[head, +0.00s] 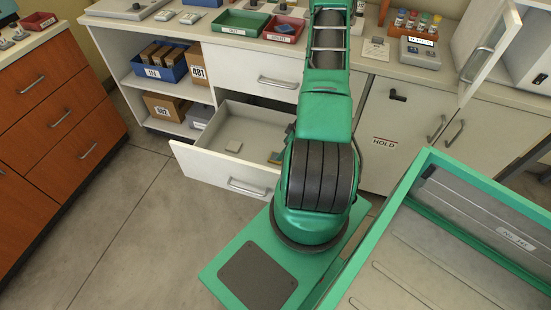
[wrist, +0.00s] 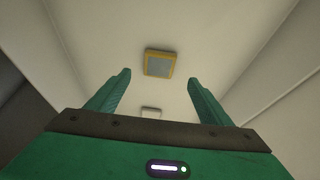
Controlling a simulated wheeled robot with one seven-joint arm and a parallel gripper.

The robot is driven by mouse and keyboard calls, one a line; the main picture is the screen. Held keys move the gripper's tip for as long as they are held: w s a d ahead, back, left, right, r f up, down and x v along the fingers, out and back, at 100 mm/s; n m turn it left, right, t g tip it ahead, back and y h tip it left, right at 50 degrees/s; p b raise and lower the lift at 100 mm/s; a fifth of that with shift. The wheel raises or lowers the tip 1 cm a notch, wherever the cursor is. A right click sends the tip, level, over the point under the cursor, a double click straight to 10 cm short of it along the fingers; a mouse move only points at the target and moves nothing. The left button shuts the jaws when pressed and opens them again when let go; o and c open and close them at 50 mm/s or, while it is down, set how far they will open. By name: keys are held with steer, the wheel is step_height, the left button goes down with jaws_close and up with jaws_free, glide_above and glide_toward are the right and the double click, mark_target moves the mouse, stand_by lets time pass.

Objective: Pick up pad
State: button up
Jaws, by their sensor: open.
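The drawer (head: 203,166) under the counter is pulled open, with small flat items on its floor. A pale square item (head: 234,146) lies farther left. My gripper (wrist: 159,84) is open and empty, its fingers pointing into the drawer. The yellow-bordered pad shows between and beyond the fingertips. A smaller pale item (wrist: 150,112) shows nearer the palm.
The counter above holds a green tray (head: 240,22), a red tray (head: 283,29) and a rack of colored-cap vials (head: 416,22). A cabinet marked HOLD (head: 385,142) stands right of the drawer, and shelves with boxes (head: 165,107) stand left. The floor at left is clear.

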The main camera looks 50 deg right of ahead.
steer(key=shift+x, duration=3.85)
steer(key=shift+w+d+r, duration=0.1)
steer(key=shift+w, duration=0.1)
steer(key=shift+c, duration=0.5)
steer(key=c, duration=1)
